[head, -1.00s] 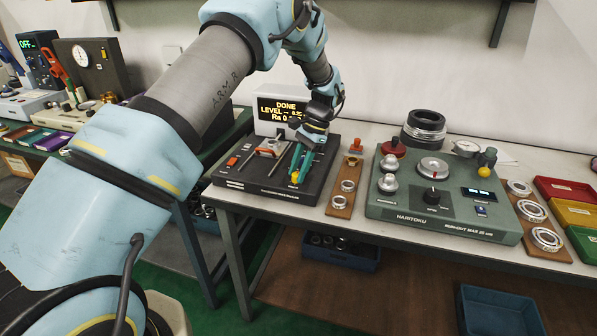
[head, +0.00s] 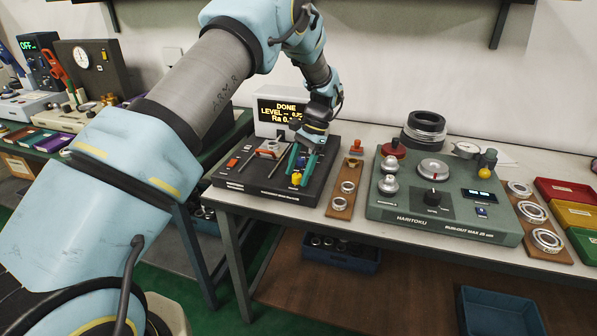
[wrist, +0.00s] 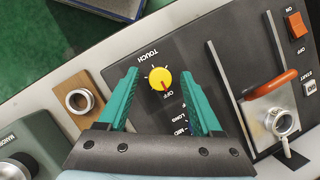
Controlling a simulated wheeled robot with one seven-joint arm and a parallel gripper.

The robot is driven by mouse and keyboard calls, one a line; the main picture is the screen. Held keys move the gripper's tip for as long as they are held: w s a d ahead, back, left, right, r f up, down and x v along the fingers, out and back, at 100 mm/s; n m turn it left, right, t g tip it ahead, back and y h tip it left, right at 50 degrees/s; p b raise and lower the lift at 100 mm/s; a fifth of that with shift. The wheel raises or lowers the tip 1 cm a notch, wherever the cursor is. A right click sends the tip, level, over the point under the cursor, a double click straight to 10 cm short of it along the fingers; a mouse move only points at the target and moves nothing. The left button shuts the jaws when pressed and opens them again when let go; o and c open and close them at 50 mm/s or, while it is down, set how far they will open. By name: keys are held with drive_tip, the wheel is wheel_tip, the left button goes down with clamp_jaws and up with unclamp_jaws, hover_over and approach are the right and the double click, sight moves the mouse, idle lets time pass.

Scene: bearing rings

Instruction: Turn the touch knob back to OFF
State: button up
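The touch knob (wrist: 160,80) is a small yellow dial beside the word TOUCH. Its red pointer mark points toward the OFF label (wrist: 169,95). The knob also shows in the head view (head: 295,178), on the dark tester panel (head: 262,187). My gripper (wrist: 160,76) is open, with one teal finger on each side of the knob and a visible gap to each. In the head view my gripper (head: 300,168) is over the panel's right part. How high the fingertips are above the panel cannot be told.
A display (head: 284,112) behind the panel reads DONE, LEVEL and Ra. A wooden strip with rings (head: 342,203) lies just right of the panel, then the green run-out unit (head: 410,211). On the panel are a red-handled slide (wrist: 271,84) and an orange switch (wrist: 296,25).

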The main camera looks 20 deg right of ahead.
drive_tip(key=b+v, duration=0.2)
drive_tip(key=v, duration=0.8)
drive_tip(key=shift+r+b, duration=0.4)
drive_tip(key=shift+d, duration=0.1)
drive_tip(key=w+a+r+n+h, duration=0.1)
drive_tip(key=a+n+h, duration=0.15)
drive_tip(key=a, duration=0.85)
drive_tip(key=w+a+r+n+h, duration=0.1)
drive_tip(key=w+a+n, duration=0.15)
drive_tip(key=a, duration=0.75)
drive_tip(key=s+a+f+n+t, duration=0.1)
drive_tip(key=s+a+n, duration=0.3)
drive_tip(key=s+a, duration=0.3)
drive_tip(key=s+a+f+n+t+h, duration=0.1)
drive_tip(key=s+a+n, duration=0.3)
drive_tip(key=s+a, duration=0.4)
drive_tip(key=a, duration=0.5)
drive_tip(key=shift+s+a+n, duration=0.3)
drive_tip(key=shift+n, duration=0.1)
